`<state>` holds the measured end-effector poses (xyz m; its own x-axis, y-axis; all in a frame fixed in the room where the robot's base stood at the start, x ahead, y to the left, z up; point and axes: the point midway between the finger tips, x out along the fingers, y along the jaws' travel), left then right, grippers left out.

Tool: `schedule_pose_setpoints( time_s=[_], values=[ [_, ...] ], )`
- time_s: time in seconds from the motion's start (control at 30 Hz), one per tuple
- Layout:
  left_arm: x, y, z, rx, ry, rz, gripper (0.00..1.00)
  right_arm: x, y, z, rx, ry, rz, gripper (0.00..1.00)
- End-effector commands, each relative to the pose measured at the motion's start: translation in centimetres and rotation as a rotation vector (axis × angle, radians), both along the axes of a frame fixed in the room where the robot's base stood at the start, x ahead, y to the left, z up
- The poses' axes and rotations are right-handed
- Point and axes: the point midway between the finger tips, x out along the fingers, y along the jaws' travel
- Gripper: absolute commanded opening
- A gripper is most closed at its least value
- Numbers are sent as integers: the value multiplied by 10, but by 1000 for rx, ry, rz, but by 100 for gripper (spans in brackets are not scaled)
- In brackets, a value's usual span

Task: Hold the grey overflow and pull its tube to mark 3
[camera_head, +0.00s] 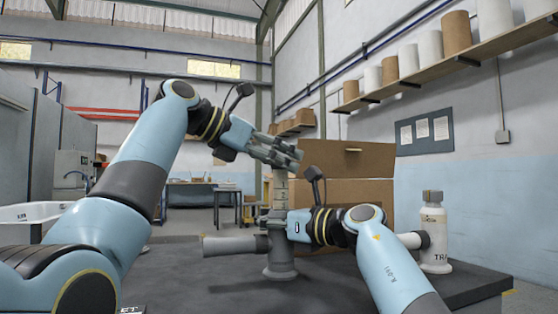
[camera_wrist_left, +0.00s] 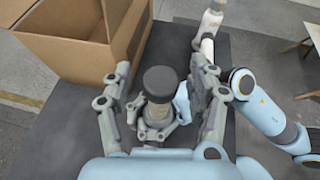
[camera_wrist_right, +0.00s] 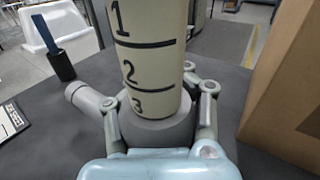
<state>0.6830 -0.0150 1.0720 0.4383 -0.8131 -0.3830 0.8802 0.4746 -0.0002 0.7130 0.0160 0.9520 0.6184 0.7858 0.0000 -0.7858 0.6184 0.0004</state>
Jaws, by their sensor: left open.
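The grey overflow (camera_head: 280,264) stands upright on the dark table, with a side pipe (camera_head: 232,246) pointing left. Its cream tube (camera_head: 281,190) rises from the collar. In the right wrist view the tube (camera_wrist_right: 150,55) shows 1, 2 and 3, with the 3 just above the grey collar (camera_wrist_right: 157,132). My right gripper (camera_head: 278,226) is shut on the overflow's body, one finger on each side. My left gripper (camera_head: 290,153) is open at the tube's top. In the left wrist view its fingers stand apart on either side of the dark cap (camera_wrist_left: 159,82).
A cardboard box (camera_head: 345,192) stands behind the overflow. A white bottle (camera_head: 434,244) stands at the right, partly behind my right arm. A dark cup (camera_wrist_right: 61,67) with a blue item and a marked card (camera_wrist_right: 12,122) are on the left. A white tub (camera_head: 30,212) is further left.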

Motion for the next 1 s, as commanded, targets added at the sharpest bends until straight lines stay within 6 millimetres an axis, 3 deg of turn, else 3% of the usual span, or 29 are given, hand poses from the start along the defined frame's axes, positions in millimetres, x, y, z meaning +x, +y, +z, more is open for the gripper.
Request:
schedule_pose_setpoints(
  time_s=[0.17,0.4,0.6,1.0],
  values=[
    [-8,18,8,1,-3,3,59,0,0,-1,0,1,0,0],
    [-31,63,28,2,-4,6,59,0,0,-1,0,1,0,0],
    [-46,89,41,2,-2,3,59,0,0,-1,0,1,0,0],
    [-52,97,45,0,0,1,59,0,0,-1,0,1,0,0]
  ],
)
